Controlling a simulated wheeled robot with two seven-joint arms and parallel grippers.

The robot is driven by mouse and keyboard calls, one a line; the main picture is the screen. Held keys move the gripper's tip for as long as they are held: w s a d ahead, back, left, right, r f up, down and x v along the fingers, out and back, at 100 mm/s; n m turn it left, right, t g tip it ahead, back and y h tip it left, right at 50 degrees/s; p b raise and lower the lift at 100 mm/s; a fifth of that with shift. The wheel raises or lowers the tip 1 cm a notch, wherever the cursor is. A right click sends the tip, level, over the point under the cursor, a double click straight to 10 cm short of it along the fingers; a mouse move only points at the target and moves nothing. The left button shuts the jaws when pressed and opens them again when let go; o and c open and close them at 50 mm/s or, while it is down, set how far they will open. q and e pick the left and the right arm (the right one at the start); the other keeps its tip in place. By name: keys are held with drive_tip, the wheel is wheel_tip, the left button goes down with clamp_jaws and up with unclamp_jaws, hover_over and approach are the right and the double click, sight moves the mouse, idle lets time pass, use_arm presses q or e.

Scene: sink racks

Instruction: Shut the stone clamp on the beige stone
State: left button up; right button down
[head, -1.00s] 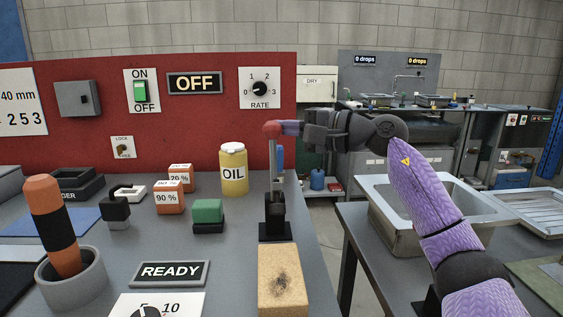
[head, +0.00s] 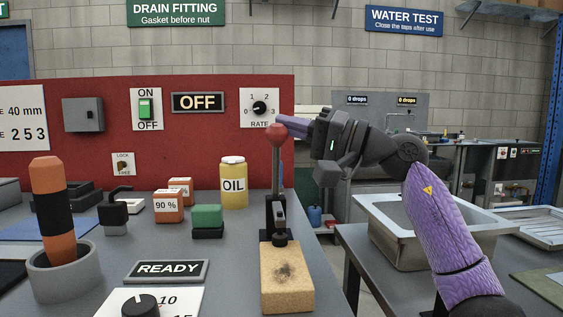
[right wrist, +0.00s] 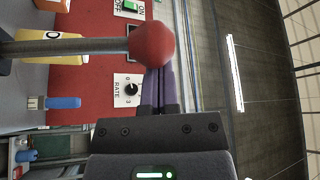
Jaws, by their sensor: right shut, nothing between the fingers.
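The beige stone (head: 287,285) is a block with a dark stain on top, lying at the front right of the grey bench. The black stone clamp (head: 270,218) stands at its far end. Its metal lever is upright with a red knob (head: 277,134) on top. A dark round pad (head: 279,240) of the clamp shows at the stone's far edge; I cannot tell whether it presses on it. My right gripper (head: 283,119) is shut and empty, its purple fingers behind the knob. In the right wrist view the knob (right wrist: 152,43) overlaps the fingertips (right wrist: 160,70). My left gripper is not in view.
A yellow oil jar (head: 234,186), a green-topped block (head: 207,218) and orange weights (head: 168,206) stand left of the clamp. An orange and black rod stands in a grey cup (head: 66,276). A sink (head: 400,236) lies right, beyond a gap.

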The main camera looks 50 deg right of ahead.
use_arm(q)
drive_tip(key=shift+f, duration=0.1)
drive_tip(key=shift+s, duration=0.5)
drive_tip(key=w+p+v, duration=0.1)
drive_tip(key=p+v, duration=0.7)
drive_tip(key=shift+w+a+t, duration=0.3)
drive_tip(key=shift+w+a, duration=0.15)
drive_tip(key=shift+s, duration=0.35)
